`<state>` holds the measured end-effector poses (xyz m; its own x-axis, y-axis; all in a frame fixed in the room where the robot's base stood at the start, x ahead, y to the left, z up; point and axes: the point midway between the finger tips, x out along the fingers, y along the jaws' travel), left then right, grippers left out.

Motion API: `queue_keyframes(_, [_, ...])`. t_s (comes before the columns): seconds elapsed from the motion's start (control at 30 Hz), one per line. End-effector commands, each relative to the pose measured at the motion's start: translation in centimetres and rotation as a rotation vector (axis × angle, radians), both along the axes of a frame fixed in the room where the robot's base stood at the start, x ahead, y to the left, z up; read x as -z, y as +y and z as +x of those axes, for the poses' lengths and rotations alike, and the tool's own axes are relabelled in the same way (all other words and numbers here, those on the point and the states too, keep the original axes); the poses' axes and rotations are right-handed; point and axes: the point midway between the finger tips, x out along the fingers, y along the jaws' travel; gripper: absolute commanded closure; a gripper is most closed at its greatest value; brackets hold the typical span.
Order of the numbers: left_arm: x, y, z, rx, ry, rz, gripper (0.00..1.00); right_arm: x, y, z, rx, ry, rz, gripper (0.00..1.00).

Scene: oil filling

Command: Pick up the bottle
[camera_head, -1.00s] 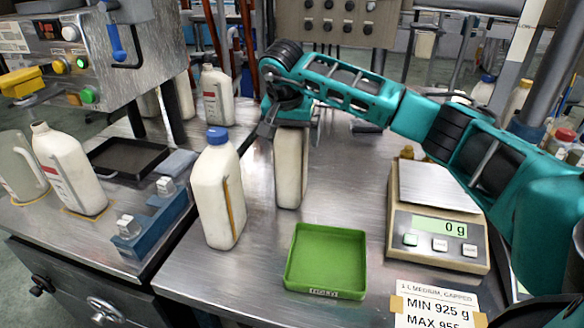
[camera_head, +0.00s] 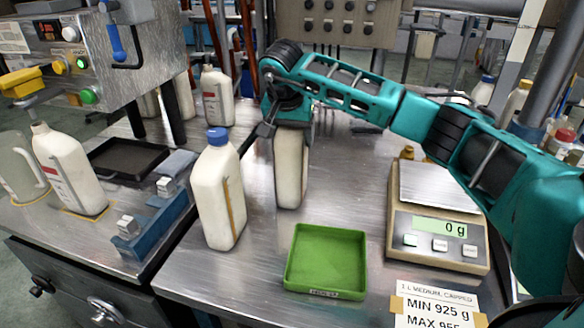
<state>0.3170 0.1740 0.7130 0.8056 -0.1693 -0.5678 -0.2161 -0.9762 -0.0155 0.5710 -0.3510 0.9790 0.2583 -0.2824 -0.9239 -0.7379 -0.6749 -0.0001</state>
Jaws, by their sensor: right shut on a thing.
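My right gripper (camera_head: 288,124) reaches in from the right over the top of an off-white bottle (camera_head: 290,172) and is shut on it. The bottle stands upright at the middle of the steel table, and the gripper hides its top. I cannot tell any gap under its base. Another off-white bottle with a blue cap (camera_head: 217,190) stands upright just left of it, apart from it. My left gripper is not in view.
A green tray (camera_head: 326,262) lies in front, with a scale reading 0 g (camera_head: 437,228) to its right. A blue rack (camera_head: 150,228), a black tray (camera_head: 124,158) and a white bottle (camera_head: 68,168) are at left. A filling machine (camera_head: 95,55) stands behind.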

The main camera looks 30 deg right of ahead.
Motion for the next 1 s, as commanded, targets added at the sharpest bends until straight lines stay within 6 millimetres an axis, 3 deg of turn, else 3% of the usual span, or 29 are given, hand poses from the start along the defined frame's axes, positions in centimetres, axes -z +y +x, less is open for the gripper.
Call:
queue_keyframes(0.17, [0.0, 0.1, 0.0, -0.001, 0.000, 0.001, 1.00, 0.0, 0.0, 0.0, 0.000, 0.001, 0.001, 1.00])
queue_keyframes(0.67, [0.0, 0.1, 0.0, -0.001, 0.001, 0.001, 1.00, -0.6, 0.0, 0.1, 0.001, -0.006, 0.000, 1.00])
queue_keyframes(0.83, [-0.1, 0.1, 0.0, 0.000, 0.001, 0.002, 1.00, -2.1, 0.0, 0.2, 0.001, -0.009, 0.001, 1.00])
queue_keyframes(1.0, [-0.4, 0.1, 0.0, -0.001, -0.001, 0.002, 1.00, -5.1, 0.0, 0.2, 0.001, -0.011, 0.001, 1.00])
